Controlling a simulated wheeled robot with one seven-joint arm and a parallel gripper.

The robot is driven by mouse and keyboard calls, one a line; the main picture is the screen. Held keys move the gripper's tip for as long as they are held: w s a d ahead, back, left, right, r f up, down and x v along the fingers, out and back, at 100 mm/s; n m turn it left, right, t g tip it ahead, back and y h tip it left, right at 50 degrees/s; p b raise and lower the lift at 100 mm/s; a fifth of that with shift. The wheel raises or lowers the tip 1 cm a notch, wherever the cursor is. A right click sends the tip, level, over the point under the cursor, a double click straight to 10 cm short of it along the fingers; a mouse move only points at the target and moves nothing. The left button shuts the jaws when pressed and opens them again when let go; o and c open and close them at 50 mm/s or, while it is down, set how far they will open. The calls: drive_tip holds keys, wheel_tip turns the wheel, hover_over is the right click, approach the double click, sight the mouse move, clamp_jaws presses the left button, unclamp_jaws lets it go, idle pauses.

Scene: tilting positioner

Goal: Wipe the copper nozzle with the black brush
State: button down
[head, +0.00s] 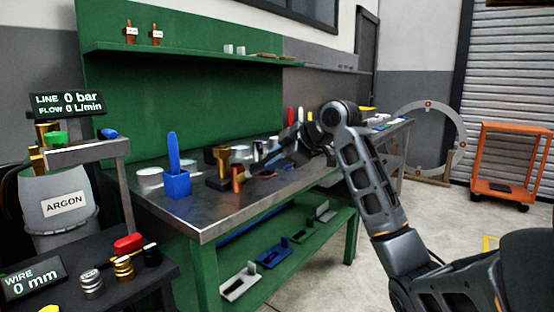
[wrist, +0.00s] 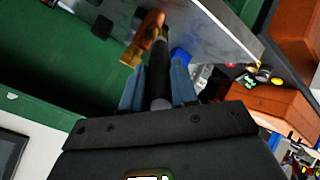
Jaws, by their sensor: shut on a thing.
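My gripper (head: 268,166) is over the workbench in the head view, its fingers closed around a dark rod, which looks like the black brush. In the wrist view the brush (wrist: 160,65) sits between the two blue-grey fingers of my gripper (wrist: 158,85) and points away from the palm. The copper nozzle (head: 238,178) stands just left of the fingertips, beside a brass-and-brown fixture (head: 220,165). In the wrist view the nozzle (wrist: 150,27) is at the brush's far end. They overlap there; I cannot tell whether they touch.
A blue holder (head: 177,187) with a blue upright item stands left of the nozzle on the metal workbench (head: 205,222). Several cans and tools stand behind. A green shelf (head: 180,54) runs above. An argon cylinder (head: 62,205) and a dark side table are at left.

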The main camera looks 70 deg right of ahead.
drive_tip(key=shift+w+d, duration=0.15)
drive_tip(key=shift+w, duration=0.45)
drive_tip(key=shift+d, duration=0.1)
drive_tip(key=shift+s+d, duration=0.25)
drive_tip(key=shift+d, duration=0.7)
drive_tip(key=shift+s+d, duration=0.25)
drive_tip(key=shift+d, duration=0.65)
drive_tip(key=shift+w+a+p, duration=0.25)
drive_tip(key=shift+a+p, duration=0.05)
drive_tip(key=shift+a, duration=0.65)
drive_tip(key=shift+w+a+p, duration=0.2)
drive_tip(key=shift+a+p, duration=0.05)
drive_tip(key=shift+a, duration=0.7)
drive_tip(key=shift+r+p, duration=0.3)
drive_tip(key=d, duration=0.3)
drive_tip(key=shift+s+d, duration=0.3)
drive_tip(key=shift+d, duration=0.1)
drive_tip(key=shift+a, duration=0.1)
